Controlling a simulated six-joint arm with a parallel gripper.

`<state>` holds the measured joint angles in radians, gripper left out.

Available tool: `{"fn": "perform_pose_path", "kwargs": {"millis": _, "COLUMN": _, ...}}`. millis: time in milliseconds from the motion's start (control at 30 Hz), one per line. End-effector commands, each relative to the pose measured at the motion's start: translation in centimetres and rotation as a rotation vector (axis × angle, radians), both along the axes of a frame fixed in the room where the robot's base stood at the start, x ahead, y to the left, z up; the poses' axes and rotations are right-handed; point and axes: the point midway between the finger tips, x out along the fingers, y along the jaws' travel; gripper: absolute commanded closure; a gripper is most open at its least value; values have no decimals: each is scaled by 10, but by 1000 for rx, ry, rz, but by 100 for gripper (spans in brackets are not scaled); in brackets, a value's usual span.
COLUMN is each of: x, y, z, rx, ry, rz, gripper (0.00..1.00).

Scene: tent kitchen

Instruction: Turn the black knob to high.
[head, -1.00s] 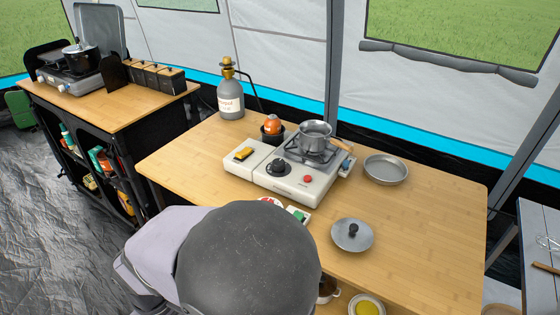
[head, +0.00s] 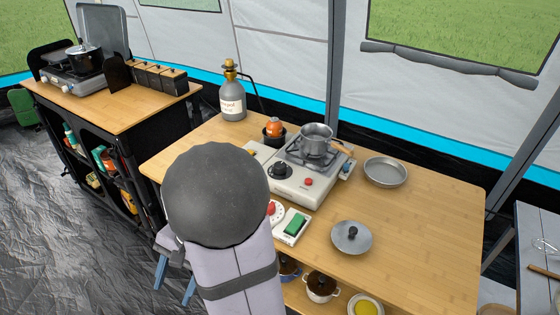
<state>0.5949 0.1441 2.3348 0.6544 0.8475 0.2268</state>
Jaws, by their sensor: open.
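The black knob (head: 280,171) sits on the front left of the white camp stove (head: 325,185), on the wooden table. The knob is in plain view and nothing touches it. Its exact setting is too small to read. A red button (head: 309,182) is to its right on the same stove. A metal pot (head: 316,139) stands on the burner behind. My gripper is not in view; only my arm shows, its dark round joint left of the stove and covering part of the stove's left end.
A grey gas bottle (head: 232,103) and an orange-topped item in a dark cup (head: 273,129) stand behind the stove. A white box with a green switch (head: 295,224) lies in front. A pan (head: 385,171) and a lid (head: 351,237) are to the right. The table's right side is clear.

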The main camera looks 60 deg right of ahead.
Motion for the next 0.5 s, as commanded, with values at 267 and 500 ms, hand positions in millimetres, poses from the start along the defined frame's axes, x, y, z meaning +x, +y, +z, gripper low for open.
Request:
{"fn": "perform_pose_path", "kwargs": {"millis": 267, "x": 45, "y": -136, "z": 40, "rx": 355, "ry": -94, "rz": -829, "gripper": 51}}
{"fn": "perform_pose_path", "kwargs": {"millis": 500, "x": 15, "y": -296, "z": 71, "rx": 650, "ry": -291, "rz": -1451, "gripper": 51}}
